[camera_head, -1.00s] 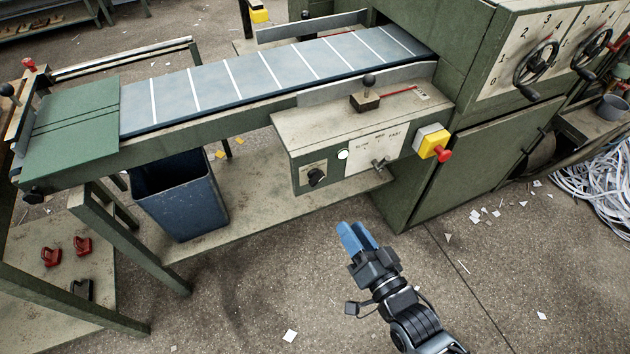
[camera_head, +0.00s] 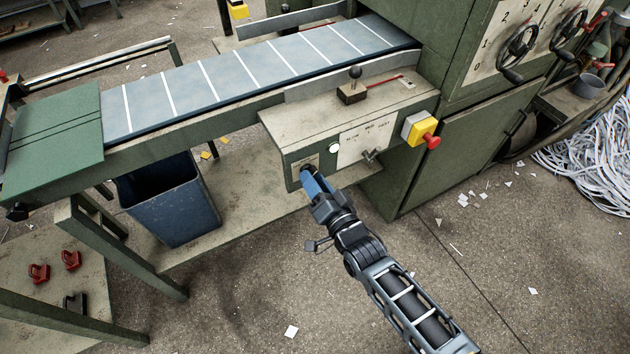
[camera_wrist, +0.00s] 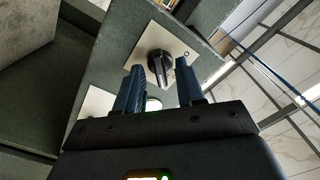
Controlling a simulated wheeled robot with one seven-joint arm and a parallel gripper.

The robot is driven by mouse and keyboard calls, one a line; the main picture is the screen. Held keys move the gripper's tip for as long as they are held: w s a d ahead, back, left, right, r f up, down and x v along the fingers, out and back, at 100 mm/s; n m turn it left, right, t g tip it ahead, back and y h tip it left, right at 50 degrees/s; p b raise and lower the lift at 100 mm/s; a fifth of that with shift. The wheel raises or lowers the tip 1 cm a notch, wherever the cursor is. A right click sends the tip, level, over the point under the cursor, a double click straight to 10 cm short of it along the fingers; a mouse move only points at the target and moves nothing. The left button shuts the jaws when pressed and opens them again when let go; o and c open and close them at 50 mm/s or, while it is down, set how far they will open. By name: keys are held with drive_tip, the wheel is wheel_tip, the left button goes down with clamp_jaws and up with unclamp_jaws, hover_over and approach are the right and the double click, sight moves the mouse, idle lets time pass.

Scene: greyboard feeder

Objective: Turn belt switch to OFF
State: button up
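The belt switch is a black rotary knob on a pale square plate (camera_wrist: 147,43) at the left end of the control box front. In the wrist view the knob (camera_wrist: 160,67) stands between my two blue fingers, with a round mark on the plate to its right. My gripper (camera_wrist: 160,84) is open around the knob, with gaps visible on both sides. In the head view my gripper (camera_head: 311,181) reaches up to the box and its fingertips largely hide the knob. A round pale lamp (camera_head: 334,148) sits right of the switch.
A blue bin (camera_head: 170,205) stands left below.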

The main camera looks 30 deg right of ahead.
clamp_jaws()
idle(0.4)
drive_tip(key=shift+n, duration=0.3)
drive_tip(key=shift+n+b, duration=3.35)
drive_tip(key=shift+n, duration=5.25)
